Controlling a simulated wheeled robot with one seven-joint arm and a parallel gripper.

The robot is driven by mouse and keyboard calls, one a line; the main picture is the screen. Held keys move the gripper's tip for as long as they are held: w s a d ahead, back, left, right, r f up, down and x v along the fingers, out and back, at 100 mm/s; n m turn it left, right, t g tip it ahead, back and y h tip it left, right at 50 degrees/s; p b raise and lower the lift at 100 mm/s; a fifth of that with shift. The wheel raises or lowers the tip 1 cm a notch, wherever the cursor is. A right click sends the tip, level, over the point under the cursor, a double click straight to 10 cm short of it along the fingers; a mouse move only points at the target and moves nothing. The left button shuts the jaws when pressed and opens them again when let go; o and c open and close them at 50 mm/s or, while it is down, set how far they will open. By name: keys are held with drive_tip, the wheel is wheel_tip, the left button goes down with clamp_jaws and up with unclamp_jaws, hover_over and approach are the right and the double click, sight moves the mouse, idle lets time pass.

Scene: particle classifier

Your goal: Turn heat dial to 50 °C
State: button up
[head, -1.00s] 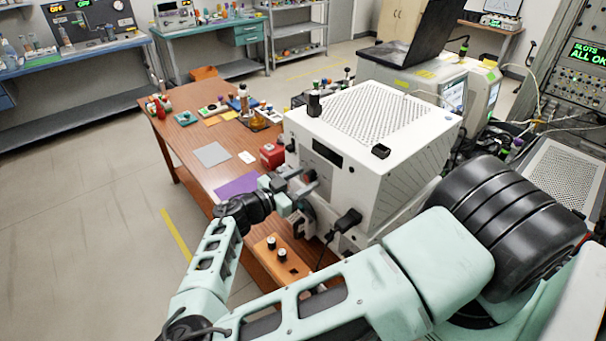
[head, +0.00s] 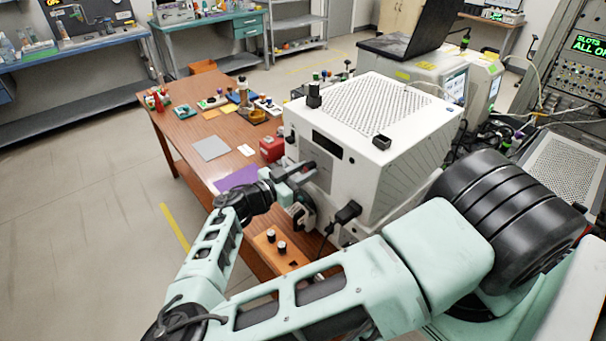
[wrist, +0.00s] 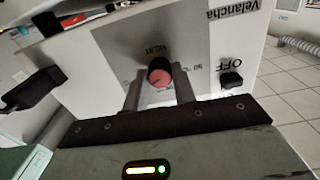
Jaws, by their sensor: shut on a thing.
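The heat dial (wrist: 160,73) is a small round knob with a red face and dark rim on the white machine's (head: 350,165) front panel. A "HEAT" label stands above it in the wrist view, and a small °C mark lies to its right, too blurred to read surely. My gripper (wrist: 164,90) has one finger on each side of the dial and is shut on it. In the head view my gripper (head: 301,178) is against the machine's front face, where it hides the dial. I cannot tell the dial's exact setting.
A black switch (wrist: 231,79) under "OFF" sits right of the dial in the wrist view, and a black plug (wrist: 35,90) juts out at left. An orange block with knobs (head: 278,254) lies below my gripper in the head view.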

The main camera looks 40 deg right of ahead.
drive_tip(key=n+b, duration=0.5)
drive_tip(key=n, duration=0.1)
drive_tip(key=shift+f+n, duration=0.15)
drive_tip(key=shift+n, duration=0.25)
drive_tip(key=n+b, duration=0.1)
drive_tip(key=n, duration=0.2)
drive_tip(key=shift+n, duration=0.4)
drive_tip(key=n, duration=0.3)
drive_tip(key=shift+n, duration=0.3)
drive_tip(key=n+p, duration=0.1)
drive_tip(key=n, duration=0.5)
drive_tip(key=n+p, duration=0.1)
drive_tip(key=n, duration=0.5)
drive_tip(key=shift+n+p, duration=0.35)
drive_tip(key=shift+n, duration=0.05)
drive_tip(key=shift+t, duration=0.3)
drive_tip(key=o, duration=1)
